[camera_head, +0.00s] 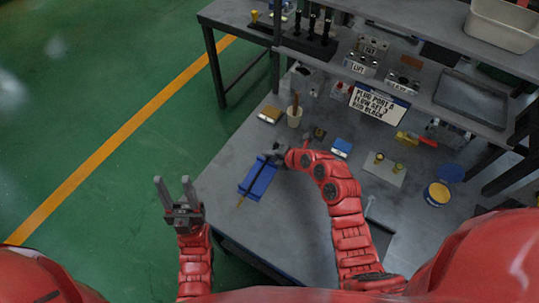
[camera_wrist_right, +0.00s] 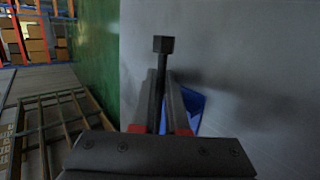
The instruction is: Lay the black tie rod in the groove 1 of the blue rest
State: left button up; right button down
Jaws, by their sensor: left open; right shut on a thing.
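The blue rest (camera_head: 262,179) lies near the left edge of the table. It also shows behind the fingers in the right wrist view (camera_wrist_right: 196,107). My right gripper (camera_head: 276,154) is at its far end, shut on the black tie rod (camera_wrist_right: 162,75), whose square head stands beyond the fingertips in the wrist view. In the head view a dark line runs over the rest's top; I cannot tell whether the rod is in a groove or above it. A yellowish tip (camera_head: 240,203) sticks out at the near end. My left gripper (camera_head: 175,192) is open and empty, left of the table.
A plate with fittings (camera_head: 384,168) lies to the right. Floor left of the table is clear.

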aim_at(275, 168)
jog(key=shift+s+f+b, duration=0.25)
jog(key=shift+f+b, duration=0.25)
jog(key=shift+b, duration=0.15)
jog(key=shift+s+d+f+g+b, duration=0.15)
jog(key=shift+s+f+b, duration=0.25)
jog(key=shift+f+b, duration=0.2)
jog(key=shift+s+f+g+b, duration=0.15)
jog(key=shift+s+f+b, duration=0.2)
jog(key=shift+f+b, duration=0.25)
dwell(0.3)
jog(key=shift+s+f+b, duration=0.15)
jog(key=shift+f+b, duration=0.25)
jog(key=shift+b, duration=0.2)
jog(key=c, duration=1.1)
grip_release()
jog(key=shift+w+r, duration=0.35)
jog(key=shift+r, duration=0.4)
jog(key=shift+w+r, duration=0.3)
jog(key=shift+r, duration=0.4)
jog(key=shift+w+r, duration=0.15)
jog(key=shift+r, duration=0.15)
notch_tip(275, 168, up, 3)
jog(key=shift+f, duration=0.2)
jog(key=shift+w+r, duration=0.25)
jog(key=shift+r, duration=0.55)
